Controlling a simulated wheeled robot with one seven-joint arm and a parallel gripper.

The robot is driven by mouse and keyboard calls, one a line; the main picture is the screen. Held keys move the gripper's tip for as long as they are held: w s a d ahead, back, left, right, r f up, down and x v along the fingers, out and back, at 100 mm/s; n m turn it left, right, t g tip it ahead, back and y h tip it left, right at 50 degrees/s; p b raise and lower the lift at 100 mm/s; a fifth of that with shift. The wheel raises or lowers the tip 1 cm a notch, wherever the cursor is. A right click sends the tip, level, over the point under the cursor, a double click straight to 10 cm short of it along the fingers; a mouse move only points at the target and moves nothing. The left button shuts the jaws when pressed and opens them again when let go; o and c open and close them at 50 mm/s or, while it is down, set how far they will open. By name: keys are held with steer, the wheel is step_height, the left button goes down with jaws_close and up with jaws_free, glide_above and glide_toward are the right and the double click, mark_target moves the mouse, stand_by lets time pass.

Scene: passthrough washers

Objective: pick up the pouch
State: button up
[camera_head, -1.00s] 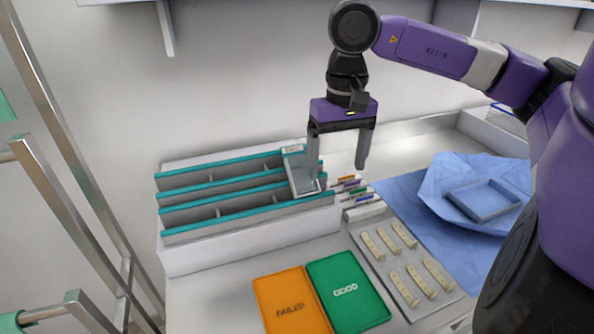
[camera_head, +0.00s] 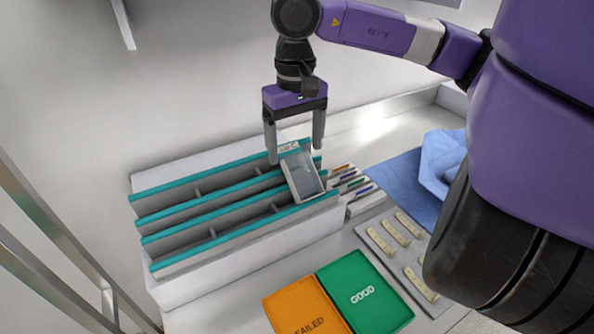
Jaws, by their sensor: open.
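The pouch (camera_head: 303,176) is a small grey, clear-fronted packet with a white label at its top. It stands tilted in the right end of the white rack (camera_head: 240,254) with teal-edged dividers. My gripper (camera_head: 295,156) points down with its two fingers spread apart. The fingers are at about the height of the pouch's top, the left one close to the label and the right one beyond its right side. I cannot tell whether the left finger touches the pouch. The pouch's lower end is seen in front of a divider.
An orange FAILED mat (camera_head: 305,306) and a green GOOD mat (camera_head: 364,293) lie in front. A grey tray (camera_head: 385,255) with several beige pieces, coloured-tab holders (camera_head: 348,180) and a blue cloth (camera_head: 402,186) are to the right. My arm hides the right side.

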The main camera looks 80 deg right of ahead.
mark_target(299, 162)
steer(key=shift+s+f+p, duration=0.2)
steer(key=shift+f+p, duration=0.25)
steer(key=shift+f, duration=0.95)
steer(key=shift+s+f+p, duration=0.15)
steer(key=shift+f+p, duration=0.3)
steer(key=shift+f, duration=0.9)
steer(key=c, duration=1.5)
steer(key=shift+c, duration=0.2)
steer(key=shift+r, duration=0.1)
step_height(299, 162, up, 20)
steer(key=b, duration=0.2)
steer(key=shift+b, duration=0.35)
